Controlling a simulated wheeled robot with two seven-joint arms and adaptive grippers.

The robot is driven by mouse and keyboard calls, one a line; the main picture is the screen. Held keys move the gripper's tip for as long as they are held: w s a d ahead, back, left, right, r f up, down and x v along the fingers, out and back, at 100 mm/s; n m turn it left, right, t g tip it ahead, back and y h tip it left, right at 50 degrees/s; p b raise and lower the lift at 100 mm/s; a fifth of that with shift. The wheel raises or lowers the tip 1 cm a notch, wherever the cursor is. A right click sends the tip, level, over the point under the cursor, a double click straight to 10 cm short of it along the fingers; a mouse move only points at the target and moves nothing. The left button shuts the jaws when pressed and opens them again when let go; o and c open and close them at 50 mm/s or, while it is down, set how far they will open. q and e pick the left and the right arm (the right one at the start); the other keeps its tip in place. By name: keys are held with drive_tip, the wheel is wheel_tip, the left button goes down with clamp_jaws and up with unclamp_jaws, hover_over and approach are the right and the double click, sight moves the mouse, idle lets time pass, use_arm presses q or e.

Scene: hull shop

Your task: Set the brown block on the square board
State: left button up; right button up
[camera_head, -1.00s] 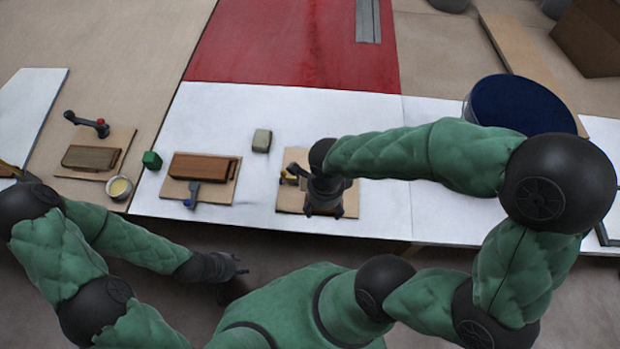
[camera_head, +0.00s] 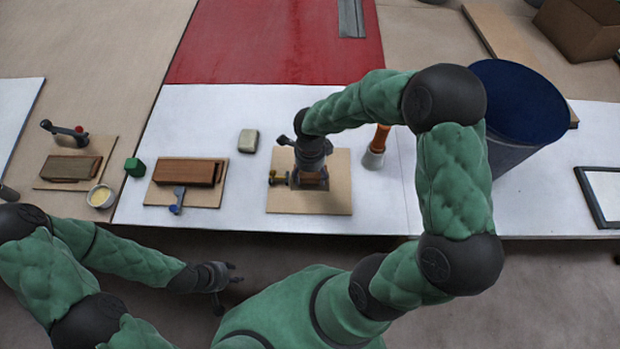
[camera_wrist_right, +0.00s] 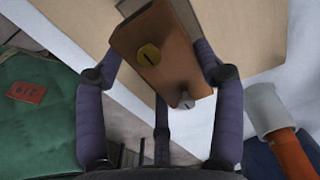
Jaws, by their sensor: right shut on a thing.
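The brown block (camera_wrist_right: 150,72) is held between the fingers of my right gripper (camera_wrist_right: 160,62) in the right wrist view. A yellow knob and a grey knob show on its face. In the head view my right gripper (camera_head: 312,178) points down over the square tan board (camera_head: 335,203), and the block is mostly hidden beneath it. The board also shows behind the block in the wrist view (camera_wrist_right: 255,38). I cannot tell whether block and board touch. My left gripper (camera_head: 224,277) is empty, fingers spread, off the table's front edge.
Left of the board are a grey block (camera_head: 248,141), a brown plane-like block (camera_head: 185,171) on another board, a green piece (camera_head: 134,167) and a cup (camera_head: 101,196). An orange-handled tool (camera_head: 380,138) stands close right, with a blue-topped drum (camera_head: 518,105) beyond.

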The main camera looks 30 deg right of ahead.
sight(310, 178)
drive_tip(key=shift+w+d+f, duration=0.1)
drive_tip(key=shift+w+f, duration=0.05)
drive_tip(key=shift+f, duration=0.1)
drive_tip(key=shift+w+f+b, duration=0.1)
drive_tip(key=shift+f+b, duration=0.55)
drive_tip(key=shift+f, duration=0.95)
drive_tip(key=shift+f, duration=0.15)
drive_tip(key=o, duration=1.2)
drive_tip(key=shift+r, duration=0.2)
wheel_tip(310, 178, up, 12)
drive_tip(key=p, duration=0.3)
drive_tip(key=shift+p, duration=0.3)
